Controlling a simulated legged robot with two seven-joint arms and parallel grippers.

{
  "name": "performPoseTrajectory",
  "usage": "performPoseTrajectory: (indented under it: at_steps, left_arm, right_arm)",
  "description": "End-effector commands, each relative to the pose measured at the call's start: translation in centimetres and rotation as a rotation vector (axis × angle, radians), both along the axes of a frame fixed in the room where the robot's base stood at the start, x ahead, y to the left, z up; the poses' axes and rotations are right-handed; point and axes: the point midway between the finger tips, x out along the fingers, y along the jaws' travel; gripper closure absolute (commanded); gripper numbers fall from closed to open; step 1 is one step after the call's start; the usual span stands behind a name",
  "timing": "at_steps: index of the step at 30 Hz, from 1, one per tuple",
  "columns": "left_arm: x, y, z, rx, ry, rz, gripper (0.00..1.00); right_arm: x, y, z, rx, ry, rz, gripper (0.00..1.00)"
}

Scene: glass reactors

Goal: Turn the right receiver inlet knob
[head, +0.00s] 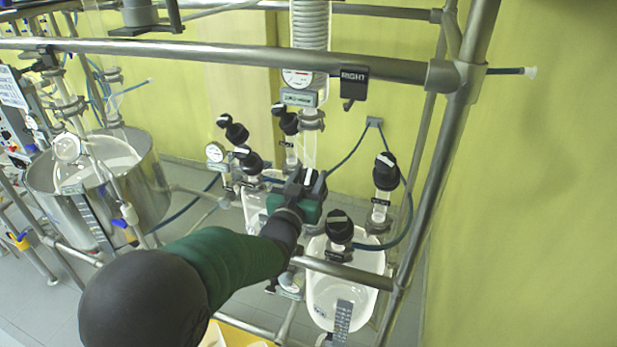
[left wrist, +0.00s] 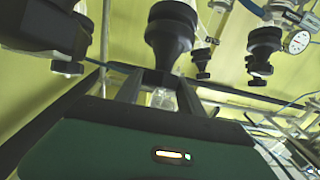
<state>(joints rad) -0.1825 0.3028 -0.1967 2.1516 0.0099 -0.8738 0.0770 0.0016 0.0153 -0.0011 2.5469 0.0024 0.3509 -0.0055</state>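The right receiver (head: 318,292) is a pale glass vessel below and to the right of my left gripper. A black knob with a white mark (head: 340,226) stands on it, and another black knob (head: 386,171) stands higher to its right. I cannot tell which is the inlet knob. My left gripper (head: 312,182) is among the knobs, its fingers partly hidden by its own body. In the left wrist view its fingers (left wrist: 157,80) are spread apart, with a black knob (left wrist: 170,30) just past them. Contact cannot be told. My right gripper is not in view.
A left receiver (head: 254,205) with several black knobs stands behind my left gripper. A metal rail (head: 335,269) crosses in front of the right receiver, and a slanted post (head: 425,200) rises to the right. A RIGHT sign (head: 354,76) hangs above. A steel pot (head: 150,190) stands left.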

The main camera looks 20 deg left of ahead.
Motion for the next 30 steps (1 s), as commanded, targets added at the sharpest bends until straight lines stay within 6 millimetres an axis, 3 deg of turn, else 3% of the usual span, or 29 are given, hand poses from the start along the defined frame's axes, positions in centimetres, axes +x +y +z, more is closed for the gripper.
performPoseTrajectory:
  at_steps: [3,30]
  left_arm:
    - [-0.4,0.4,-0.4,0.001,0.011,0.008,0.95]
    - [-0.4,-0.1,0.4,-0.001,-0.007,-0.002,0.95]
  right_arm:
    - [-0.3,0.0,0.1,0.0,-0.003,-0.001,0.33]
    - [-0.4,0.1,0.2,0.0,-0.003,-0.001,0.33]
